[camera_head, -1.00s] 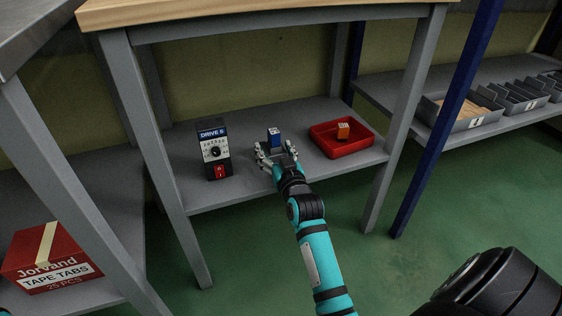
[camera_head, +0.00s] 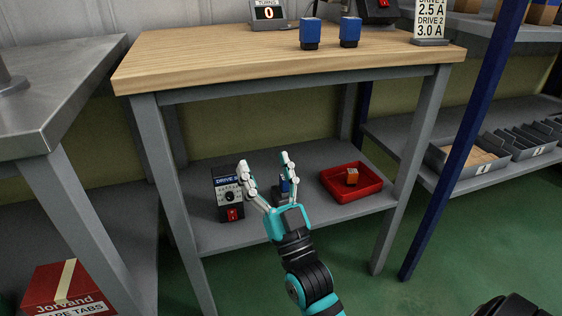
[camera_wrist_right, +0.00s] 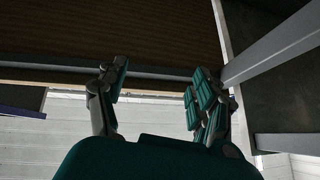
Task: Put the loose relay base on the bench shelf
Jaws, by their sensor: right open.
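The relay base, a small block with a blue top (camera_head: 285,185), stands on the grey lower shelf (camera_head: 240,236) of the bench, between the black drive box and the red tray. My right gripper (camera_head: 266,161) is open and empty, with its fingers spread and pointing up. In the head view it is in front of the block and partly hides it. Its spread fingers also show in the right wrist view (camera_wrist_right: 155,90), with nothing between them. My left gripper is not in view.
The drive box (camera_head: 228,193) stands left on the shelf; the red tray (camera_head: 337,197) with an orange block (camera_head: 352,176) is at right. The wooden bench top (camera_head: 220,65) overhangs the shelf and carries two blue blocks (camera_head: 310,35). Grey legs (camera_head: 170,165) flank the opening.

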